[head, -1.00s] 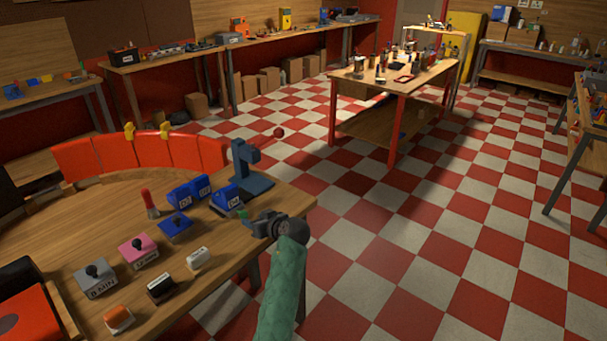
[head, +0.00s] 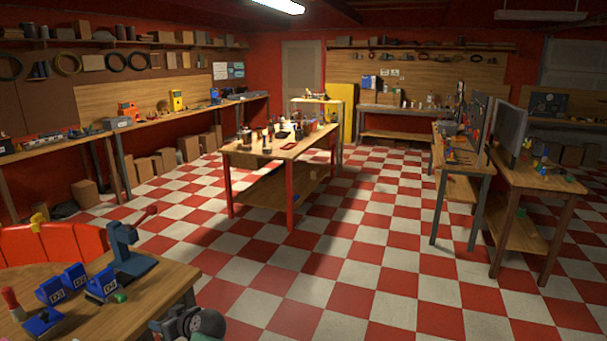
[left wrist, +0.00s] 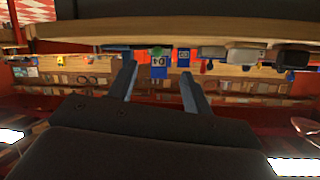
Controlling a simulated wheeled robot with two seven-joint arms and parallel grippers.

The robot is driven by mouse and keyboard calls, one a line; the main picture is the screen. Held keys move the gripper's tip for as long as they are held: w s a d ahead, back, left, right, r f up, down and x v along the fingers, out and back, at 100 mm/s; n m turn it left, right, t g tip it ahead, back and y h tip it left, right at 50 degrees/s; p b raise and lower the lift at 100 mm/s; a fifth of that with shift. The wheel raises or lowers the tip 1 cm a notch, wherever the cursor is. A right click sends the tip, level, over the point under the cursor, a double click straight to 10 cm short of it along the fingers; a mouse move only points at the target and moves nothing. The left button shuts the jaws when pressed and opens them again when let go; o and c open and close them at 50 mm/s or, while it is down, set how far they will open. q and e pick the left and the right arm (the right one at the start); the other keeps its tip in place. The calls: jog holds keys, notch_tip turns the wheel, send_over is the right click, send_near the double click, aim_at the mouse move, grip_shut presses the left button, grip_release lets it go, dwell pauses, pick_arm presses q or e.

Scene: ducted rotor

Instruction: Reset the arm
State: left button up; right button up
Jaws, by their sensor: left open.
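My left gripper (head: 178,322) shows at the bottom edge of the head view, beside the right edge of the near wooden table (head: 172,283). Its jaws are open and apart in the left wrist view (left wrist: 158,85), with nothing held between them. The wrist picture is upside down. A blue block marked D4 (left wrist: 160,68) and another blue block (left wrist: 184,58) show past the fingers, apart from them. In the head view the D4 block (head: 102,285) sits near the table edge. My right gripper is not in view.
A red-legged table (head: 262,150) stands beyond. The checkered floor (head: 345,270) to the right is clear.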

pick_arm(q)
jog(key=w+d+f+m+t+h, duration=0.3)
jog(key=w+d+f+m+h, duration=0.3)
jog(key=d+f+m, duration=0.3)
jog(key=s+d+f+m+g+h, duration=0.1)
jog(key=s+d+f+h, duration=0.3)
jog(key=f, duration=0.4)
jog(key=s+d+f+m+h, duration=0.1)
jog(key=s+d+f, duration=0.2)
jog(key=d+f, duration=0.35)
jog(key=s+d+f+g+h, duration=0.2)
jog(key=s+d+f+g, duration=0.1)
jog(key=s+f, duration=1.5)
jog(key=s+f+g, duration=0.1)
jog(key=s+f, duration=0.2)
jog(key=s, duration=0.6)
jog(key=s+a+f+g, duration=0.1)
jog(key=s+f, duration=0.3)
jog(key=s, duration=0.4)
jog(key=s+f+m+g, duration=0.1)
jog(key=s+f, duration=0.3)
jog(key=s, duration=0.5)
jog(key=shift+s+a+g, duration=0.3)
jog(key=shift+a+g, duration=0.05)
jog(key=shift+g, duration=0.05)
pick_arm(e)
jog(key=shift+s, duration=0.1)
